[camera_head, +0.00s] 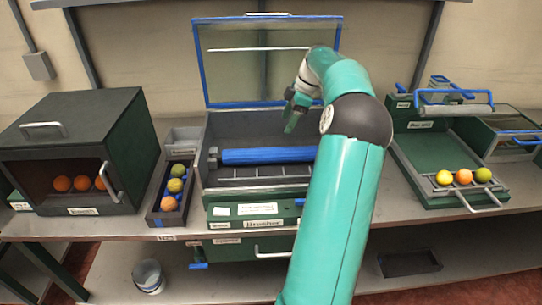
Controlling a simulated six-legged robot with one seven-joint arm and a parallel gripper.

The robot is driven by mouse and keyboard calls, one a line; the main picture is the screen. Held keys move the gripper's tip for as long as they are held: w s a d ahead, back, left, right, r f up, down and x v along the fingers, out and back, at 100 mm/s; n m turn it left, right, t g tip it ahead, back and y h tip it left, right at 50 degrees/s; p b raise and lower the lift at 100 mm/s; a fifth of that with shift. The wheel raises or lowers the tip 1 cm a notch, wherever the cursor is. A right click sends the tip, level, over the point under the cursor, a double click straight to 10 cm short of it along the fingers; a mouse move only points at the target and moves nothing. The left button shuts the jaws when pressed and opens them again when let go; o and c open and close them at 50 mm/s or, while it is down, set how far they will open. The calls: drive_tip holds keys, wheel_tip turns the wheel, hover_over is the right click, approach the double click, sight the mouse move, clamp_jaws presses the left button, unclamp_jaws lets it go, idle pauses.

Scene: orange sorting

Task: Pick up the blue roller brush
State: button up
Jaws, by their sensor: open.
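The blue roller brush (265,156) lies lengthwise across the inside of a dark open box (203,165). The box's clear lid (237,72), framed in blue, stands raised at the back. My gripper (290,122) is above the box, near the middle and a little above the roller, apart from it. Its fingers are dark and green, point down, and hold nothing. My teal arm covers the right part of the box, so the roller's right end is partly hidden.
A dark cabinet (128,140) with several oranges stands at left. A narrow tray (153,208) of fruit sits beside the box. At right is a green sorting tray (432,150) with three fruits and handles. A bucket (148,278) stands below the table.

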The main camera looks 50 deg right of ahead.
sight(273, 149)
drive_tip(key=x, duration=1.3)
drive_tip(key=shift+f, duration=0.1)
drive_tip(key=shift+s, duration=0.1)
drive_tip(key=c, duration=1)
